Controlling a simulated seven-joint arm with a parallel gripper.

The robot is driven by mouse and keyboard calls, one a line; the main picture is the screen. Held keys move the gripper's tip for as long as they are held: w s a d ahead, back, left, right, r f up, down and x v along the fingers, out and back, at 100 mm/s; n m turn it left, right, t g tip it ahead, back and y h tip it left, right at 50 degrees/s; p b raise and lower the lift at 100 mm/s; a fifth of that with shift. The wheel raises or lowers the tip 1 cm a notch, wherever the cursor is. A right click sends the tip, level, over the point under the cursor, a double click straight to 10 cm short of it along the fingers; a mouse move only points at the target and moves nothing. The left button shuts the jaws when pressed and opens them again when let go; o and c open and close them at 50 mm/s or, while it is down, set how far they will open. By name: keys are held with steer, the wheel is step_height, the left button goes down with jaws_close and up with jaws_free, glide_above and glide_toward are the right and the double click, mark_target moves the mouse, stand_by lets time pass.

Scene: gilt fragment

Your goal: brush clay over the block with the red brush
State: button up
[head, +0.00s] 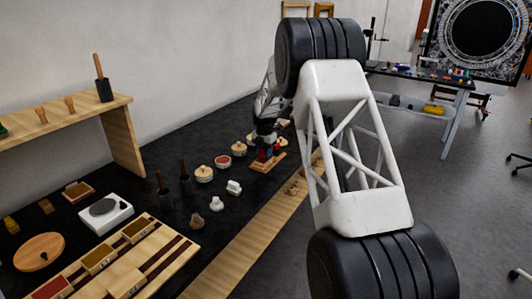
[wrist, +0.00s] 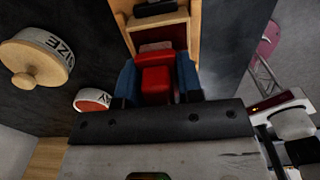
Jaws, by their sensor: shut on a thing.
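My gripper (wrist: 157,82) is shut on the red brush (wrist: 156,86), whose red body sits between two blue fingers. In the head view my gripper (head: 265,140) is small and partly hidden by my own arm. Beyond the brush is a wooden block or board (wrist: 184,52) with a dark red area on top and a paler pinkish patch near the brush. The block also shows in the head view (head: 266,166), below my gripper. Whether the brush tip touches it I cannot tell. An open pot of red clay (wrist: 92,100) stands left of the brush; it also shows in the head view (head: 238,148).
A lidded pot marked SIZE (wrist: 40,58) stands left of the clay pot. On the black bench (head: 150,150) stand a lidded pot (head: 204,173), two dark cups with tools (head: 185,184), a white scale (head: 106,213) and a wooden tray (head: 160,262). Black bench surface lies between them.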

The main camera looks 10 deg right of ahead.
steer(key=shift+r, duration=3.7)
